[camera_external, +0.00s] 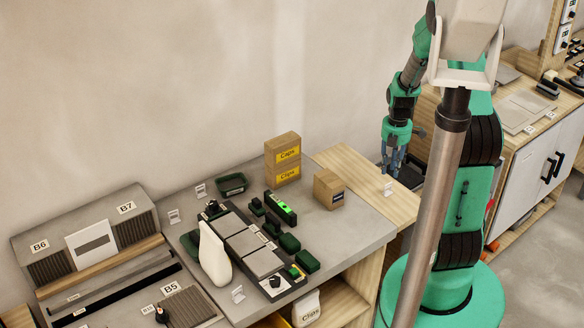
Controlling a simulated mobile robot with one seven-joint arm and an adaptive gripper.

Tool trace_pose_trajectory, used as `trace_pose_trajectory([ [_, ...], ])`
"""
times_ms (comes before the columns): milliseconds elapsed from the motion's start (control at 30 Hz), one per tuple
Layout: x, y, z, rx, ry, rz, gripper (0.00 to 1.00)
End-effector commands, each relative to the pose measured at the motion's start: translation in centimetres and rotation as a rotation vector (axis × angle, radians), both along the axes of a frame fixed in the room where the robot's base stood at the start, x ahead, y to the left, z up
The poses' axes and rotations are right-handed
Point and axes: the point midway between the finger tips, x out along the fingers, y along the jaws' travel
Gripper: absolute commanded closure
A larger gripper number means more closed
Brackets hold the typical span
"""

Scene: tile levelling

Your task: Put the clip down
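My gripper (393,168) points down at the right, beyond the right end of the grey worktop. Its fingers are small in this view, and a dark open bin (411,176) is close beside or behind them. I cannot tell whether the fingers are open or shut, and I cannot make out a clip in them. A white container labelled "Clips" (307,309) stands on the shelf under the worktop. Grey tiles (264,263) lie in a row on a dark base on the worktop.
Dark green blocks (307,261), a level with a bright green window (281,208), a green tray (232,184) and a white bottle-like object (213,254) crowd the worktop. The wooden strip (363,180) is mostly clear.

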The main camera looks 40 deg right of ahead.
Motion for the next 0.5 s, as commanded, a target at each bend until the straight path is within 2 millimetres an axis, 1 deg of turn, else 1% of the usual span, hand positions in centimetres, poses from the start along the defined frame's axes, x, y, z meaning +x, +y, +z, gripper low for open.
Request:
trace_pose_trajectory([
  [33, 0.0, 0.0, 1.0, -0.001, -0.002, 0.0, 0.74],
  [200, 0.0, 0.0, 3.2, -0.001, -0.002, 0.0, 0.74],
  [333, 0.0, 0.0, 4.1, 0.0, -0.001, 0.0, 0.74],
  [500, 0.0, 0.0, 4.5, 0.0, 0.0, 0.0, 0.74],
])
